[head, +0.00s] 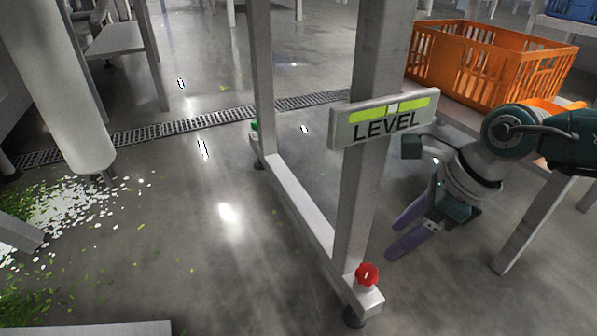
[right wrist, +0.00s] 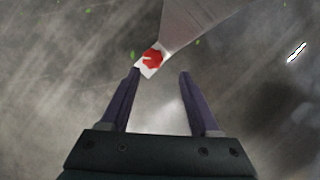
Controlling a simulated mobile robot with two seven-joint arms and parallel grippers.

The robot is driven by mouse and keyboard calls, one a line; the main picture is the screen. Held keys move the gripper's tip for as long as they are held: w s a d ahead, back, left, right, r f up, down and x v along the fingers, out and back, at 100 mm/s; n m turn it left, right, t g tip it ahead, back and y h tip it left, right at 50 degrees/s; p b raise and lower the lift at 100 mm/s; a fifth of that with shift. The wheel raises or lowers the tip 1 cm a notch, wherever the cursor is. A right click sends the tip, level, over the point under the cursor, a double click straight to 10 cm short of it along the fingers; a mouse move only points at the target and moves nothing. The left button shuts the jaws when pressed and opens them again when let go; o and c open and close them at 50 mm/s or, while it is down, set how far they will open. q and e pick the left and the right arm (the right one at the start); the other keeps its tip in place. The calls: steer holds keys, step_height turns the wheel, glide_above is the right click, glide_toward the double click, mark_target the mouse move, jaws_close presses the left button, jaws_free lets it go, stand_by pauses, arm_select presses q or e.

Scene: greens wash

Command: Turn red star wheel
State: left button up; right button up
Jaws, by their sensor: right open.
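The red star wheel (head: 367,274) sits on top of the near end of the frame's grey foot beam, beside the upright post. In the right wrist view the red star wheel (right wrist: 153,58) shows beyond the fingertips, nearer the left finger. My right gripper (head: 398,238) is open and empty, with purple fingers pointing down and left. In the head view it is above and to the right of the wheel, apart from it. Its two fingers also show spread in the right wrist view (right wrist: 160,75). My left gripper is not in view.
A LEVEL sign (head: 384,119) is fixed to the grey post (head: 362,200), left of my right arm. An orange crate (head: 470,75) stands on a table at the right. A green knob (head: 254,125) is at the beam's far end. Leaves litter the floor at left.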

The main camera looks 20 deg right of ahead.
steer(key=b, duration=0.4)
glide_above(368, 270)
steer(key=s+d, duration=0.2)
steer(key=s, duration=0.1)
step_height(368, 270, down, 5)
steer(key=shift+w+r, duration=0.1)
steer(key=shift+w, duration=0.05)
steer(key=b+x, duration=0.2)
steer(key=w+b+x, duration=0.1)
steer(key=x, duration=0.1)
steer(key=shift+a+b, duration=0.15)
steer(key=shift+b, duration=0.25)
steer(key=shift+f, duration=0.25)
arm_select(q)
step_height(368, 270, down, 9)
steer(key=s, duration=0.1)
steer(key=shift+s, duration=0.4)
arm_select(e)
steer(key=shift+s+a+f, duration=0.1)
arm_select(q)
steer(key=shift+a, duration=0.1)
arm_select(e)
steer(key=shift+c, duration=1.4)
jaws_close()
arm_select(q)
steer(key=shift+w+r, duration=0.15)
